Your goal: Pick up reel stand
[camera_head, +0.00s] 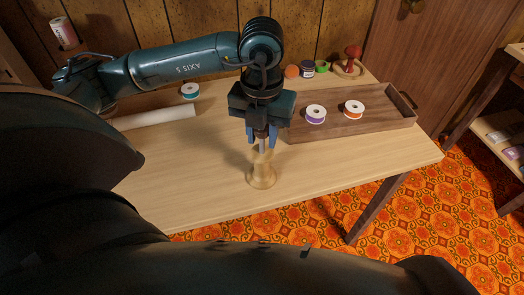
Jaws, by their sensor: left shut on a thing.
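The reel stand (262,173) is a pale wooden piece with a round base and a narrower upper part. It stands upright near the front edge of the wooden table. My left gripper (262,142) comes down from above and is shut on the top of the stand; its fingers hide part of that top. The base looks to be on the tabletop or very near it; I cannot tell which. My right gripper is not in view.
A teal reel (190,91) and a pale roll (155,117) lie left. Small coloured items line the back. The front left tabletop is clear.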

